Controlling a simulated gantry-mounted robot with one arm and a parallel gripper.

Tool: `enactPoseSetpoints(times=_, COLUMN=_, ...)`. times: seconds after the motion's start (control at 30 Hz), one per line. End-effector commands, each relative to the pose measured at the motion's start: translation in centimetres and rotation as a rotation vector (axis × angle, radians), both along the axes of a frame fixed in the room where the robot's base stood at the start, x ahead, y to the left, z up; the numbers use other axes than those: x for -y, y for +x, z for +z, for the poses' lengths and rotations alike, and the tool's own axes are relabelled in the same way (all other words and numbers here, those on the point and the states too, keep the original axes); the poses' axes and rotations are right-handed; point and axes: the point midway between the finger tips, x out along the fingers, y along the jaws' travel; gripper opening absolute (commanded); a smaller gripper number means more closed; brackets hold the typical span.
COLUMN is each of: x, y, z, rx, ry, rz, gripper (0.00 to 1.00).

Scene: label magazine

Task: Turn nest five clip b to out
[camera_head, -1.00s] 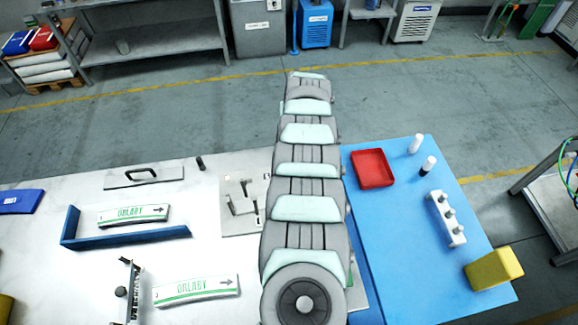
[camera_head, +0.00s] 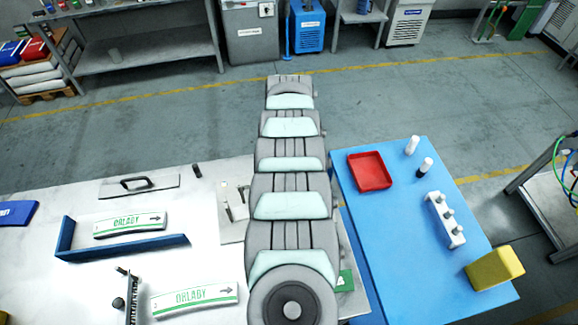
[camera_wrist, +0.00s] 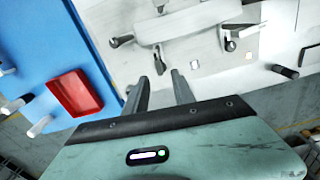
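In the wrist view my gripper (camera_wrist: 160,78) shows two dark fingers, spread apart with nothing held between them. A pale fixture plate (camera_wrist: 202,62) lies beyond the fingertips, with a rounded light block (camera_wrist: 190,18) along it. A clip with a dark lever (camera_wrist: 122,40) sits at the block's left end, and another clip (camera_wrist: 229,45) at its right. Another small lever (camera_wrist: 158,62) is close to the fingertips; I cannot tell whether it touches. No nest number or clip letter is readable. In the head view the fixture plate (camera_head: 230,229) is partly hidden by my arm, which also hides my gripper.
A red tray (camera_head: 369,171), white bottles, a white holder (camera_head: 444,220) and a yellow block (camera_head: 494,268) stand on the blue mat (camera_head: 395,270). Left are ORLABY labels (camera_head: 130,224), a blue angle guide (camera_head: 125,247) and a handled plate (camera_head: 138,187). A dark peg (camera_wrist: 286,72) stands beside the plate.

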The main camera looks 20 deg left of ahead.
Motion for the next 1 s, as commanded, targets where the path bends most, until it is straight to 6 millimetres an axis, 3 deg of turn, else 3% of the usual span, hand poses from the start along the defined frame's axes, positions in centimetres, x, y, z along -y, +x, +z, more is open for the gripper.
enactPoseSetpoints(times=0.3, x=0.0, y=-0.1, z=-2.8, rx=-0.003, ry=-0.001, rz=0.0, gripper=0.31)
enactPoseSetpoints(times=0.7, x=0.0, y=-0.1, z=-3.1, rx=-0.002, ry=-0.001, rz=0.0, gripper=0.31)
enactPoseSetpoints(times=1.0, x=0.0, y=0.0, z=-3.1, rx=-0.001, ry=0.0, rz=0.0, gripper=0.06)
